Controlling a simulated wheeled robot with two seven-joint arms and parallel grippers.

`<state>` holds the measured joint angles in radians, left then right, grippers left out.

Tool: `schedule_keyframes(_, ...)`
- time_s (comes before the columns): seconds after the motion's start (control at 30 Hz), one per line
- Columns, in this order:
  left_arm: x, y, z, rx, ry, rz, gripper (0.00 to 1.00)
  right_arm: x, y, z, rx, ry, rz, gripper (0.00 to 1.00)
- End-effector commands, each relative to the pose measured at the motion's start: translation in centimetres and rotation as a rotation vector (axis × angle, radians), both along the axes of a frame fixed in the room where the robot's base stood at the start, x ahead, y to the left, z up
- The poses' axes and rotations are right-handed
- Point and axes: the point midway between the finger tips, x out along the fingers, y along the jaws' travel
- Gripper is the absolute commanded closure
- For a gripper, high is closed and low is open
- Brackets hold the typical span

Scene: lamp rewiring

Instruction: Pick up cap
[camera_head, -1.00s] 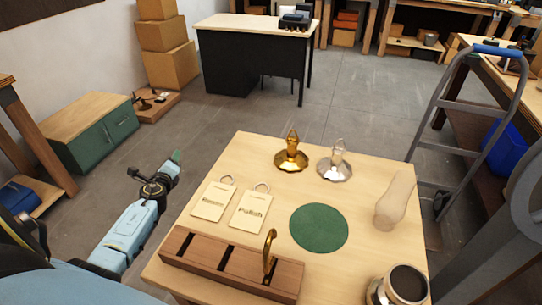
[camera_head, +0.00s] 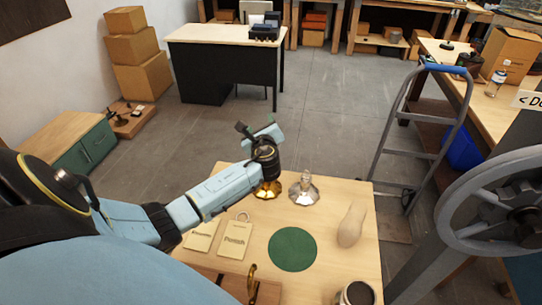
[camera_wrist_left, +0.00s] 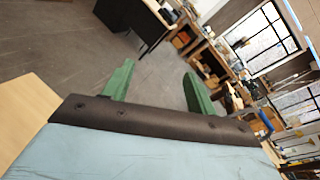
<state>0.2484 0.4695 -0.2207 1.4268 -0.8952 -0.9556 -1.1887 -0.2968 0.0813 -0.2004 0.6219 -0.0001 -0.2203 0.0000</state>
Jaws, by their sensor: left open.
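A gold faceted piece (camera_head: 267,190) with a flared base stands at the table's far edge, its upper part hidden behind my left gripper. A similar silver piece (camera_head: 303,190) stands upright just to its right. I cannot tell for sure which piece is the cap. My left gripper (camera_head: 257,126) is raised, appearing above the gold piece, with nothing in it. In the left wrist view its green fingers (camera_wrist_left: 158,85) are spread wide with only the distant room between them. My right gripper does not show.
The wooden table (camera_head: 335,200) also holds a green round mat (camera_head: 293,249), a Polish tag (camera_head: 235,240), a pale rounded form (camera_head: 351,226), a dark-filled cup (camera_head: 357,293) and a slotted wooden block (camera_head: 210,277). A hand truck (camera_head: 437,125) stands to the right.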

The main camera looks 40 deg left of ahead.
Motion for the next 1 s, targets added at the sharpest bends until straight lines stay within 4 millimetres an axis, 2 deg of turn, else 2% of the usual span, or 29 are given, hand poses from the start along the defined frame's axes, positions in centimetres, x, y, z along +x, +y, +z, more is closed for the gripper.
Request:
schedule_keyframes(0.03, 0.2, -3.6, -0.1, -0.072, 0.015, -0.016, 0.43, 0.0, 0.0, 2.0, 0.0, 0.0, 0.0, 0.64)
schedule_keyframes(0.1, -0.1, -8.2, -1.4, -0.167, 0.04, -0.026, 0.43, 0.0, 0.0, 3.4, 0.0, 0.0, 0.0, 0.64)
schedule_keyframes(0.17, -0.8, -12.1, -2.3, -0.24, 0.07, -0.032, 0.43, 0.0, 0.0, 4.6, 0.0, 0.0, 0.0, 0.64)
schedule_keyframes(0.2, -2.0, -13.3, -3.3, -0.24, 0.115, -0.027, 0.43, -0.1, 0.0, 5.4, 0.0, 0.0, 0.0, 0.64)
schedule_keyframes(0.3, -5.9, -14.0, -5.1, -0.104, 0.272, -0.027, 0.43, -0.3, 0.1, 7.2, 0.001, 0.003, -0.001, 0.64)
schedule_keyframes(0.4, -8.8, -15.1, -6.1, -0.006, 0.389, -0.038, 0.43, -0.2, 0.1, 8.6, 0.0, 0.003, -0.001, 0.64)
schedule_keyframes(0.5, -11.0, -15.8, -6.7, 0.065, 0.47, -0.046, 0.43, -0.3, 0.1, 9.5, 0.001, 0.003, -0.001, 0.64)
schedule_keyframes(0.6, -12.1, -16.1, -7.1, 0.106, 0.517, -0.051, 0.43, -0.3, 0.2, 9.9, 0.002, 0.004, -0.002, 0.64)
schedule_keyframes(0.7, -12.1, -15.7, -7.6, 0.124, 0.534, -0.051, 0.43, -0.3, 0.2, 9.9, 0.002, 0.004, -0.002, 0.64)
schedule_keyframes(0.83, -10.8, -14.0, -8.5, 0.126, 0.535, -0.05, 0.43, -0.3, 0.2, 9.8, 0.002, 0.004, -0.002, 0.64)
schedule_keyframes(0.97, -9.1, -11.9, -9.7, 0.125, 0.533, -0.049, 0.43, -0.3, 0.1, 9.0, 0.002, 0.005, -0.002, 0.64)
schedule_keyframes(1.0, -8.9, -11.6, -10.2, 0.124, 0.532, -0.051, 0.43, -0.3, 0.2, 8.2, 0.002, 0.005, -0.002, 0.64)
